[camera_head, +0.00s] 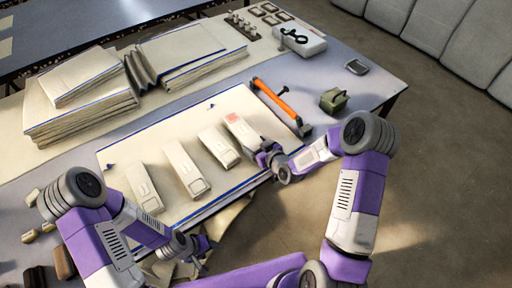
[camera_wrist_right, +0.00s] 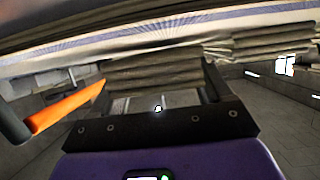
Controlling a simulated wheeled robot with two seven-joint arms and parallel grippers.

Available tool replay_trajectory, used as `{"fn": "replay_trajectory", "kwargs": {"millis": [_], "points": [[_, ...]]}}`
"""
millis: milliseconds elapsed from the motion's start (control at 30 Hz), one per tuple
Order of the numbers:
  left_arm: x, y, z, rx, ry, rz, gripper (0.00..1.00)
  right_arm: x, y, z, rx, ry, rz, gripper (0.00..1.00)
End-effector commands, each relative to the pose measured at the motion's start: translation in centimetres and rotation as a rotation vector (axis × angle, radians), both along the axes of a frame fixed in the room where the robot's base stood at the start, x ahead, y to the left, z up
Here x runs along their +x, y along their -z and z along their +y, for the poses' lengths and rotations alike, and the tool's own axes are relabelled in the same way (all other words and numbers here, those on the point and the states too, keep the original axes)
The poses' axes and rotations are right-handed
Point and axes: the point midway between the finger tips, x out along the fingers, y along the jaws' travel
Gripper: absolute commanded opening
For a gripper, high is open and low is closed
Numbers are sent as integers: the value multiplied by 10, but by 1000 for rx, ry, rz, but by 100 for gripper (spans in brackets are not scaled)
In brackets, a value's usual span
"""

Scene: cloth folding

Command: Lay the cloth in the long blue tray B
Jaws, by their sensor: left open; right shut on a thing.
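A folded pale cloth with a pink patch (camera_head: 237,122) lies at the right end of a row on the board. My right gripper (camera_head: 266,156) is at its near end, shut on it. In the right wrist view, layered grey-beige fabric (camera_wrist_right: 150,72) sits between the fingers. Three long pale pieces, at left (camera_head: 145,188), middle (camera_head: 186,168) and right (camera_head: 218,146), lie beside it; I cannot tell which are trays. No plainly blue tray or letter B is readable. My left gripper (camera_head: 206,254) is open and empty at the table's near edge.
The board (camera_head: 125,150) has a blue border. An orange-handled tool (camera_head: 274,98) and a green object (camera_head: 333,100) lie to its right. Cloth stacks (camera_head: 80,105) stand behind. Loose fabric hangs near my left gripper. The table right of the tool is mostly clear.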

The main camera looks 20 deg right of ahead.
Motion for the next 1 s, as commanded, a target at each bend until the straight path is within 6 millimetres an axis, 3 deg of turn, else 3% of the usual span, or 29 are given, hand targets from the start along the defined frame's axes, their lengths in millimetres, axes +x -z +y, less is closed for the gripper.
{"fn": "replay_trajectory", "kwargs": {"millis": [300, 333, 467, 767, 1000], "points": [[0, 3, 0, 0, 0, 0, 56, 0, 5, 0, -1, -1, -3, 44], [0, 3, 0, 0, 0, 0, 56, 0, 6, 0, -1, 0, -1, 80], [0, 2, 0, 0, 0, 0, 56, 0, 5, 0, -1, 0, -1, 100], [0, 1, 0, 0, 0, 0, 56, -1, 3, 0, -1, 0, -1, 100], [0, -8, 0, 0, 0, 0, 56, -35, -13, -13, -2, 1, -1, 100]]}}
